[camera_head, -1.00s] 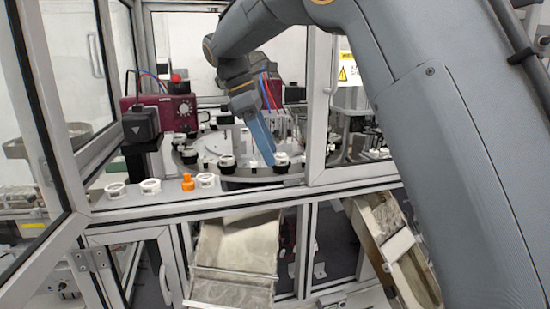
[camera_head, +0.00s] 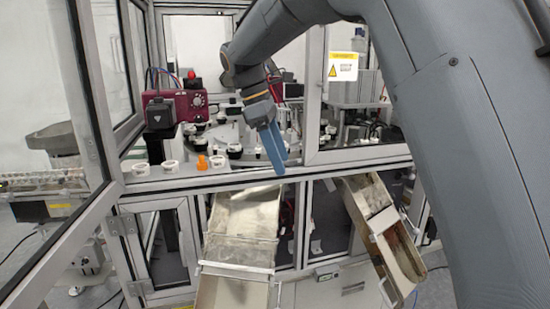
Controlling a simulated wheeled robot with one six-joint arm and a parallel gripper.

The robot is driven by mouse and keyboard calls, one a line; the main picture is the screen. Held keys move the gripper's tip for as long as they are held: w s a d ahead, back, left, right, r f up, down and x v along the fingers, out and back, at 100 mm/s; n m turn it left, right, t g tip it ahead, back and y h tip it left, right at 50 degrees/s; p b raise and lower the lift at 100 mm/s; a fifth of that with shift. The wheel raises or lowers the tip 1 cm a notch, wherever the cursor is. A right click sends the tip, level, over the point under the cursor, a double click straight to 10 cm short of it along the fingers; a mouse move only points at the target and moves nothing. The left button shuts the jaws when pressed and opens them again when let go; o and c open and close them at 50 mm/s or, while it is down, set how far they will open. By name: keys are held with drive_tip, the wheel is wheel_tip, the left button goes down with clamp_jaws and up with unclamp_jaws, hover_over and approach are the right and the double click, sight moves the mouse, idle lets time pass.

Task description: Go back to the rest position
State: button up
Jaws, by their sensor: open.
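My gripper (camera_head: 279,165) has long blue fingers and points down at the front of the cell's opening. It is open, and I see nothing held in it. Its fingertips overlap the front frame bar in the picture, and the gap between them is hard to make out from this side. My arm comes in from the right and covers much of the upper right.
White caps (camera_head: 169,166) and an orange piece (camera_head: 201,163) stand on the front ledge. The round table (camera_head: 270,158) with black-and-white fixtures is behind. A burgundy box (camera_head: 187,103) stands at left. Metal chutes (camera_head: 245,212) (camera_head: 372,205) slope out below. An open glass door frames the left.

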drive_tip(key=s+d+f+m+y+b, duration=0.2)
drive_tip(key=s+d+f+m, duration=0.5)
drive_tip(key=d+f, duration=0.45)
drive_tip(key=s+d+f+m+y, duration=0.1)
drive_tip(key=s+d+f+m, duration=0.2)
drive_tip(key=s+f, duration=0.4)
drive_tip(key=s+d+f+m+t+y+b, duration=0.1)
drive_tip(key=s+d+f+m, duration=0.3)
drive_tip(key=s+f+m, duration=0.2)
drive_tip(key=s+f, duration=0.1)
drive_tip(key=s, duration=0.1)
drive_tip(key=shift+s+t, duration=0.3)
